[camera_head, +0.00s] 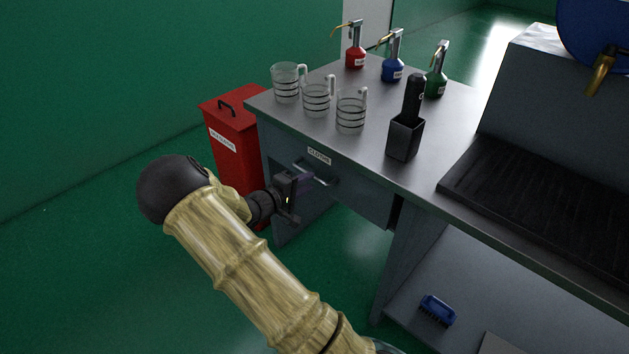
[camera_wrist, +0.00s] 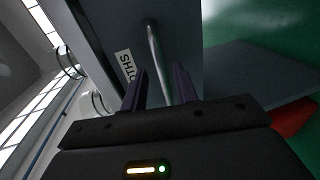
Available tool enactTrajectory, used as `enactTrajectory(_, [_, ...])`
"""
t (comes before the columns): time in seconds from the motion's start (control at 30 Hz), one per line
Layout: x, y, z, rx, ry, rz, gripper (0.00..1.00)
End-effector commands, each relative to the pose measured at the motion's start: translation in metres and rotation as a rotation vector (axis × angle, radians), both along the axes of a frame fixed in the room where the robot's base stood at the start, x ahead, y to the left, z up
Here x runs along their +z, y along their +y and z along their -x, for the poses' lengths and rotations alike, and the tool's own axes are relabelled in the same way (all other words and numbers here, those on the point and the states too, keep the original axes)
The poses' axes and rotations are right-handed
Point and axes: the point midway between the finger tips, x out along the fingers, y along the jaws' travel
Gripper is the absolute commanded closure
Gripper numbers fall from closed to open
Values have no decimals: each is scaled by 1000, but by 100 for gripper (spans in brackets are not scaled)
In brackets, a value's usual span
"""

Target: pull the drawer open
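The grey drawer (camera_head: 362,192) is under the left end of the metal table, with a white label reading CLOTHS. Its front looks about flush under the table top. Its metal bar handle (camera_head: 322,178) shows beside my gripper (camera_head: 300,186). In the wrist view the handle (camera_wrist: 156,55) runs down between the two dark purple fingers of my gripper (camera_wrist: 160,86). The fingers stand apart, one on each side of the bar, with visible gaps. The lower end of the bar is hidden behind the gripper body. The drawer front (camera_wrist: 182,40) fills the upper middle of the wrist view.
A red bin (camera_head: 232,135) stands left of the table. On the table are several glass mugs (camera_head: 317,99), red, blue and green pump bottles (camera_head: 393,70), and a dark holder (camera_head: 405,137). A blue brush (camera_head: 438,310) lies on the lower shelf. The green floor in front is clear.

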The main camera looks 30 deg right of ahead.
Motion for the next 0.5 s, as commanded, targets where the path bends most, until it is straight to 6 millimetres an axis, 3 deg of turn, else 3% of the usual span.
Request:
enactTrajectory(0.2, [-8, -32, -12, -1, -1, 1, 71])
enactTrajectory(0.5, [-9, -42, -15, 1, 0, 0, 71])
